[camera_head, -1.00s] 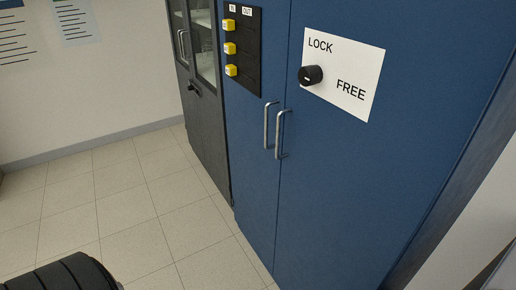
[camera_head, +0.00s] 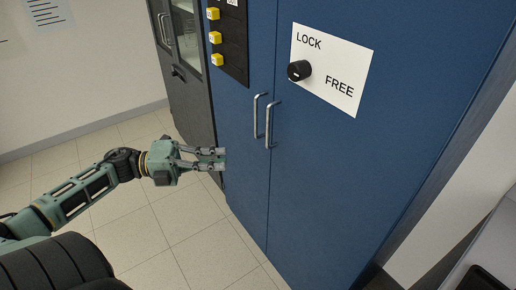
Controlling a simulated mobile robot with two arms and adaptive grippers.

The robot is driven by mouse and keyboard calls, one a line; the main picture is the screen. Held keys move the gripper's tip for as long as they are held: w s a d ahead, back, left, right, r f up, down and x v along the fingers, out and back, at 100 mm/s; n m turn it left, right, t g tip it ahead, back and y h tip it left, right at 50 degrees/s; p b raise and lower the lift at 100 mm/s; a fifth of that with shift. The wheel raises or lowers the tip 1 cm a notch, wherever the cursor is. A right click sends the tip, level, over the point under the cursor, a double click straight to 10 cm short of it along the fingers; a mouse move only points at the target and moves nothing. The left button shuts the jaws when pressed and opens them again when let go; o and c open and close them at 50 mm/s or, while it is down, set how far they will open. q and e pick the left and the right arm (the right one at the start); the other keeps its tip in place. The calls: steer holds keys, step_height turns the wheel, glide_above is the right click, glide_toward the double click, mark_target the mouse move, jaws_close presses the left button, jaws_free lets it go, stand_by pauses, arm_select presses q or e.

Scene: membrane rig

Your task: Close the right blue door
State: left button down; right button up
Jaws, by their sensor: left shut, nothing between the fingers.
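The right blue door (camera_head: 330,170) stands in line with the left blue door (camera_head: 240,130), with only a thin seam between them; it looks closed. It has a silver bar handle (camera_head: 271,125) near the seam and a white LOCK/FREE plate (camera_head: 345,75) with a black knob (camera_head: 299,70). The left door has its own silver handle (camera_head: 258,115). My left gripper (camera_head: 222,159) is shut and empty, in front of the left door's lower left part, left of and below the handles. I cannot tell whether it touches the door. My right gripper is not in view.
A black panel with yellow tags (camera_head: 230,40) is on the left door. A dark grey cabinet with glass doors (camera_head: 188,80) stands to the left. The tiled floor (camera_head: 170,230) in front is clear. A pale wall (camera_head: 450,215) is at the right.

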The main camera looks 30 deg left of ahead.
arm_select(q)
steer(key=w+d+p, duration=0.2)
steer(key=w+d, duration=0.5)
steer(key=w, duration=0.2)
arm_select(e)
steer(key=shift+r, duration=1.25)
